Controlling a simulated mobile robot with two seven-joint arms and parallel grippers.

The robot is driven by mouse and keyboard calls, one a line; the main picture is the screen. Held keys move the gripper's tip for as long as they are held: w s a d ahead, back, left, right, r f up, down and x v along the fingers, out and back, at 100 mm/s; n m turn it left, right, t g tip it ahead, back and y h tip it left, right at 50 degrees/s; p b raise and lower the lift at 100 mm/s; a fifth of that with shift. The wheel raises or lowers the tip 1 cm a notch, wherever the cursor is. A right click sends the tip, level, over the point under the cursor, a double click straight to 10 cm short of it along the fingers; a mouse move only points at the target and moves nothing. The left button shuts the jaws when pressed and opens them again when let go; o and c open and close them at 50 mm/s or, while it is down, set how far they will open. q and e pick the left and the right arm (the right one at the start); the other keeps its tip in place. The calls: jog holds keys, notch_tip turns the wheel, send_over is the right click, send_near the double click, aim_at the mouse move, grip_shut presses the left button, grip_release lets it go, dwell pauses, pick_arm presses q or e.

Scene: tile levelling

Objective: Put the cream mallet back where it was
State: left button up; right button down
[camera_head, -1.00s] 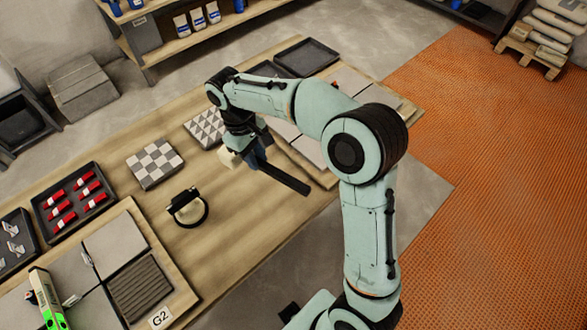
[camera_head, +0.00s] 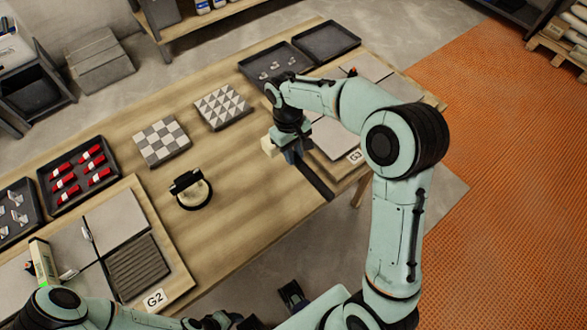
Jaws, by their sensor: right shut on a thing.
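The cream mallet has a pale head (camera_head: 268,147) and a long dark handle (camera_head: 316,181) that points down-right to the table's front edge. My right gripper (camera_head: 292,150) is shut on the mallet close to its head, at the left side of the G3 board (camera_head: 342,172). The gripper hides part of the mallet, and I cannot tell whether the mallet touches the table (camera_head: 235,200). My left arm shows along the bottom edge; I cannot make out its jaws clearly.
A black-handled ring tool (camera_head: 190,190) stands on the bare middle of the table. Two patterned tiles (camera_head: 162,141) (camera_head: 222,107) lie behind it. A tray of red clips (camera_head: 77,176) and the G2 board (camera_head: 172,273) are at left. Dark trays (camera_head: 326,41) stand at the back.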

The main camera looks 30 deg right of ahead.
notch_tip(320, 180, down, 8)
jog(key=shift+w+f, duration=0.1)
jog(key=shift+f, duration=0.15)
jog(key=shift+f+b, duration=0.1)
jog(key=shift+b, duration=0.25)
jog(key=c, duration=1)
grip_release()
jog(key=shift+r, duration=0.2)
jog(key=r, duration=0.4)
jog(key=w+r+p, duration=0.1)
jog(key=r, duration=0.6)
jog(key=shift+w+a+r+p, duration=0.1)
jog(key=shift+w+r+p, duration=0.2)
jog(key=shift+w+r, duration=0.1)
jog(key=shift+f, duration=0.15)
